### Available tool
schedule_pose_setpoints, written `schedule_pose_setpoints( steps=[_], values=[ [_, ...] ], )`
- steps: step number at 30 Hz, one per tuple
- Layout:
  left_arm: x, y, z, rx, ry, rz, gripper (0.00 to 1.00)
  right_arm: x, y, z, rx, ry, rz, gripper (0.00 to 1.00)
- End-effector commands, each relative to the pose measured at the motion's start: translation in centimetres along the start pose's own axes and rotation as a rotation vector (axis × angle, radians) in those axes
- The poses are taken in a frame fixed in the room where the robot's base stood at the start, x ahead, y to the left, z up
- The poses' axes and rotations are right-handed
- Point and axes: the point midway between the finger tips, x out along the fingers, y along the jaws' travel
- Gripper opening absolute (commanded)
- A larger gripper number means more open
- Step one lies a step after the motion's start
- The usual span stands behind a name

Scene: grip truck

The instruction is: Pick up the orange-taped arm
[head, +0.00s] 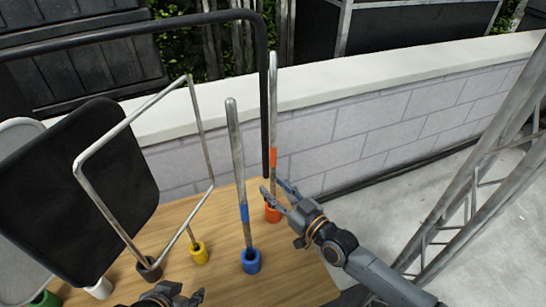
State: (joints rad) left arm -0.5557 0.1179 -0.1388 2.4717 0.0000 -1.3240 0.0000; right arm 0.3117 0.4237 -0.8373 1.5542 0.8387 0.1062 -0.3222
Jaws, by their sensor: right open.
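The orange-taped arm (273,110) is a thin upright metal rod with a band of orange tape partway up. Its foot stands in an orange-red round holder (272,214) near the table's back edge. My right gripper (272,188) is open, its fingertips at the rod's lower part, below the tape, one on each side in the picture. I cannot tell whether they touch it. My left gripper (176,294) shows only partly at the bottom edge, and its opening is unclear.
A blue-taped rod (236,150) stands in a blue holder just left. Further left on the wooden table (300,275) are a metal frame (92,195) in yellow and dark holders and a black panel (85,200). A block wall (350,135) runs behind; a metal truss (490,170) is right.

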Motion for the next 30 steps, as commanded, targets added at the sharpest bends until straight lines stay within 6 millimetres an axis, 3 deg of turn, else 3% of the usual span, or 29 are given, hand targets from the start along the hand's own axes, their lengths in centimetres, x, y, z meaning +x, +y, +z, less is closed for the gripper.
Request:
schedule_pose_setpoints(
  steps=[4,11,17,18,30],
  values=[
    [0.28,0.17,-1.25,0.002,0.06,0.004,0.4,1.08,-0.03,0.07,0.0,-0.001,-0.001,0.4],
    [0.24,0.19,-1.44,0.002,0.068,0.004,0.4,1.17,-0.02,0.02,0.0,-0.001,0.0,0.4],
    [0.23,0.19,-1.42,0.002,0.067,0.004,0.4,1.15,-0.01,0.02,0.0,-0.001,0.0,0.01],
    [0.23,0.19,-1.42,0.002,0.067,0.004,0.4,1.15,-0.01,0.02,0.0,-0.001,0.0,0.0],
    [0.19,0.2,-1.42,0.002,0.066,0.004,0.4,1.18,0.01,-0.21,0.0,0.003,0.0,0.0]
  ],
)
